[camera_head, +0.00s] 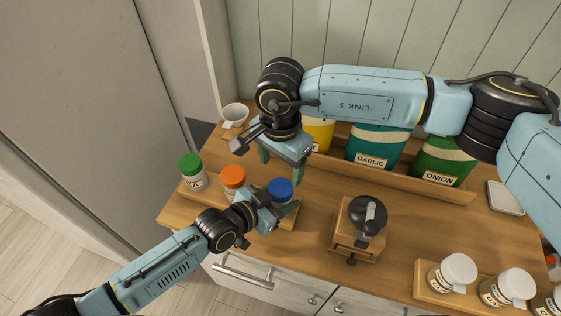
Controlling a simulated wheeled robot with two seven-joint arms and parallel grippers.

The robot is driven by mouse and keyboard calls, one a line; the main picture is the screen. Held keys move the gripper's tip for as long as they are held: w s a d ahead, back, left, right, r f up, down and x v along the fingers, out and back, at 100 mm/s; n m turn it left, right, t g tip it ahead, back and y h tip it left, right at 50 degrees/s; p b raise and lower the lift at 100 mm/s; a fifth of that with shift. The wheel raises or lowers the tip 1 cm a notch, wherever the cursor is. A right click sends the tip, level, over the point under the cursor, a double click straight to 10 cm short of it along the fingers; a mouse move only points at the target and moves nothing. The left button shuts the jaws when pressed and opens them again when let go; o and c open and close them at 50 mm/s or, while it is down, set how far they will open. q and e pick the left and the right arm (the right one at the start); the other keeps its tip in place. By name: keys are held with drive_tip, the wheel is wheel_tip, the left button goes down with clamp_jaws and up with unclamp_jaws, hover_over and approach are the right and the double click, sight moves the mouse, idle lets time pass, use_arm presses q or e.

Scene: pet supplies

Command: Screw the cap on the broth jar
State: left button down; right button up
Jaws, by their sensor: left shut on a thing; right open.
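A jar with a blue cap (280,189) stands at the right end of a low wooden rack (208,196) on the counter. Its body is mostly hidden and its label does not show, so I cannot confirm that it is the broth jar. The cap appears to sit at the jar's top; I cannot tell how tightly. My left gripper (278,212) is shut around the jar's body just below the cap. My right gripper (281,169) is open, pointing down, with its fingers above and beside the blue cap.
Jars with a green cap (190,164) and an orange cap (233,177) share the rack. A grinder (362,222) stands to the right. Canisters marked garlic (371,147) and onion (443,163) stand behind. A white cup (235,114) is at back left; white-capped jars (458,270) are front right.

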sight(280, 187)
drive_tip(key=shift+f, duration=4)
drive_tip(key=shift+c, duration=0.3)
drive_tip(key=c, duration=0.9)
drive_tip(key=m, duration=0.3)
drive_tip(key=shift+m, duration=0.4)
drive_tip(key=shift+c, duration=0.2)
drive_tip(key=m, duration=0.4)
drive_tip(key=shift+m, duration=0.3)
drive_tip(key=o, duration=1.2)
drive_tip(key=shift+c, duration=0.2)
wheel_tip(280, 187, up, 12)
